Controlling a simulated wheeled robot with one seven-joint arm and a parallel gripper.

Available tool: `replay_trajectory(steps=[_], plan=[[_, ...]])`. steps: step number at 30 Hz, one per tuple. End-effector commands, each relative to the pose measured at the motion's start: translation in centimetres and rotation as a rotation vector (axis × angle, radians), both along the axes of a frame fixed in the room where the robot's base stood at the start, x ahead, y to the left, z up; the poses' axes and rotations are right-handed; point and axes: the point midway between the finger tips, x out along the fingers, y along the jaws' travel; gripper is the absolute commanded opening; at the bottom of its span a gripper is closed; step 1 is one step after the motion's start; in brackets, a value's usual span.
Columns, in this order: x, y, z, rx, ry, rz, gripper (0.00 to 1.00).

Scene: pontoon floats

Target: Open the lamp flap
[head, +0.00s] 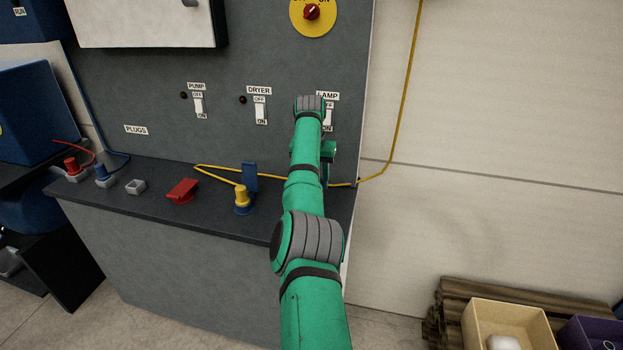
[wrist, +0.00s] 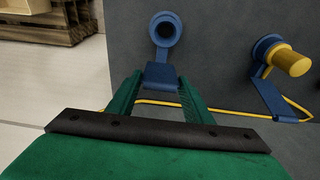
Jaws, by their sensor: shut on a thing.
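In the wrist view my gripper (wrist: 159,82) is shut on a blue flap (wrist: 160,74), with one green finger on each side of it. The flap stands away from the mouth of a round blue socket (wrist: 177,30), whose dark hole shows uncovered. In the head view my green arm reaches over the counter's right end, below the LAMP label (head: 328,96).
A yellow plug (head: 241,194) sits in the neighbouring blue socket, whose flap (head: 249,177) stands up. A yellow cable (head: 402,90) runs along the counter's back and up the wall. Red and grey fittings line the counter to the left. Crates (head: 505,320) stand at lower right.

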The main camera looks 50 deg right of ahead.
Motion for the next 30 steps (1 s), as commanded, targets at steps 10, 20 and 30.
replay_trajectory(steps=[10, 20, 30], plan=[[-1.1, -0.3, 0.0, 0.032, 0.01, 0.0, 0.06], [-1.2, -0.4, 0.0, 0.033, 0.01, -0.002, 0.06], [-1.0, -0.2, 0.1, 0.03, 0.009, 0.001, 0.65]])
